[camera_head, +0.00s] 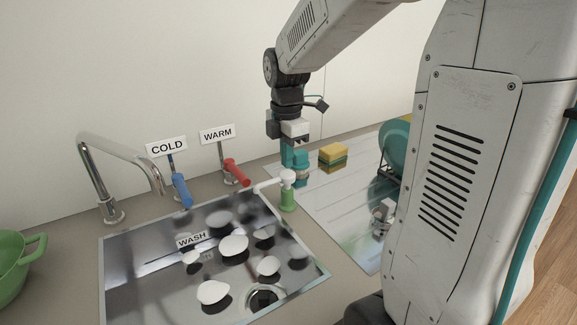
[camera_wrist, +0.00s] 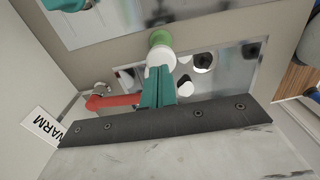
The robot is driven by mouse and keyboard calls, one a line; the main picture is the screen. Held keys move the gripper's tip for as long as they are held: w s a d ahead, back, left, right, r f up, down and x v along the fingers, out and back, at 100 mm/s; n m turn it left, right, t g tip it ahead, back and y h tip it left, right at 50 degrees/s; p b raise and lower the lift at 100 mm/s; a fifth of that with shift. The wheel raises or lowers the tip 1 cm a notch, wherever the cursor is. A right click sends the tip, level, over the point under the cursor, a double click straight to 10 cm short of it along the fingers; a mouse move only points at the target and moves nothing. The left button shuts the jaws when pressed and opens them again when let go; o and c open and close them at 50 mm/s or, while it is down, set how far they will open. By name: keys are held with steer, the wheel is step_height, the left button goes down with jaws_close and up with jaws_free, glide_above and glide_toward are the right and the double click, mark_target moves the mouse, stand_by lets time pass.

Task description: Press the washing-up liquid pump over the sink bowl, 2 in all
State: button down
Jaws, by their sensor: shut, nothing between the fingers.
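The washing-up liquid pump is a green bottle (camera_head: 288,201) with a white head (camera_head: 288,176). It stands upright at the sink's right back edge, its white spout pointing left over the sink bowl (camera_head: 125,290). My gripper (camera_head: 296,164) points down with its teal fingers shut and empty, close to the pump head. In the wrist view the fingers (camera_wrist: 158,84) overlap the white pump head (camera_wrist: 160,56), with the green bottle (camera_wrist: 160,38) beyond. I cannot tell whether they touch it.
A blue COLD lever (camera_head: 181,190) and a red WARM lever (camera_head: 237,172) stand behind the sink, with a chrome tap (camera_head: 115,165) to their left. A yellow-green sponge (camera_head: 333,155) and a teal plate (camera_head: 393,150) are on the right. A green pot (camera_head: 14,265) is far left.

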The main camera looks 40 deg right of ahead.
step_height(320, 180, up, 11)
steer(key=shift+f, duration=0.2)
stand_by(0.9)
steer(key=s+a+f+m, duration=0.2)
steer(key=s+a+m, duration=0.1)
steer(key=s+m, duration=0.2)
steer(key=s+a+f+m+t, duration=0.1)
steer(key=s+a+f+m, duration=0.1)
steer(key=s+m, duration=0.4)
steer(key=s+a+f+m, duration=0.2)
steer(key=s+a+m, duration=0.3)
steer(key=s, duration=0.6)
steer(key=shift+s+f+m, duration=0.15)
steer(key=shift+s+m, duration=0.1)
steer(key=shift+m, duration=0.35)
